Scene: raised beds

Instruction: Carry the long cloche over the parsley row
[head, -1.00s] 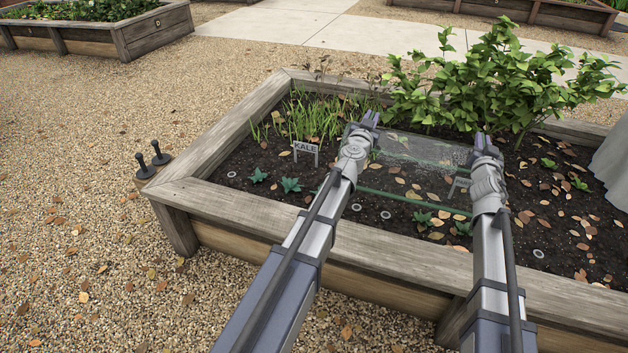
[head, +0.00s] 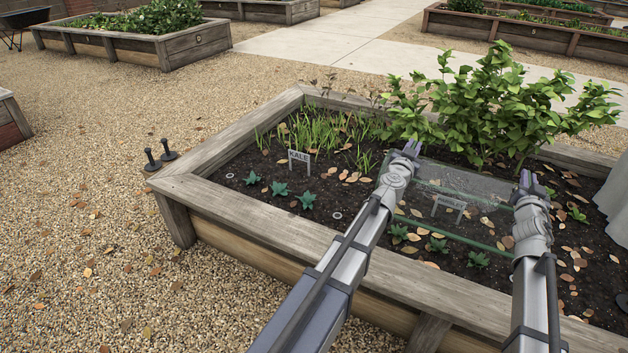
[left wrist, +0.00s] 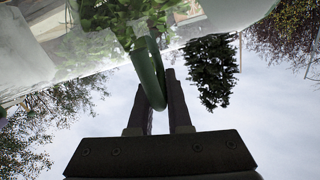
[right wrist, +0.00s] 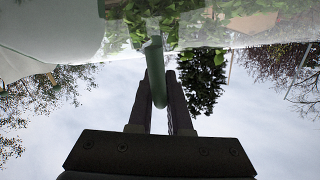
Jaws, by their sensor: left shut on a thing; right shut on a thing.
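The long cloche (head: 470,183) is a clear cover with green edging, in the head view over the right part of the bed's soil. My left gripper (head: 408,150) is shut on its green handle at the left end, and my right gripper (head: 528,183) at the right end. The handles show in the left wrist view (left wrist: 149,75) and right wrist view (right wrist: 155,70). A small sign (head: 449,203), apparently reading parsley, stands by the cloche. Small green seedlings (head: 437,245) lie along its near green edge. I cannot tell the cloche's height above the soil.
A kale sign (head: 299,158) and blue-green seedlings (head: 279,189) are on the left. A leafy bush (head: 500,100) stands behind the cloche. The wooden bed rim (head: 240,211) runs in front. A pale cover (head: 612,205) is at the right. Gravel (head: 90,230) lies open at left.

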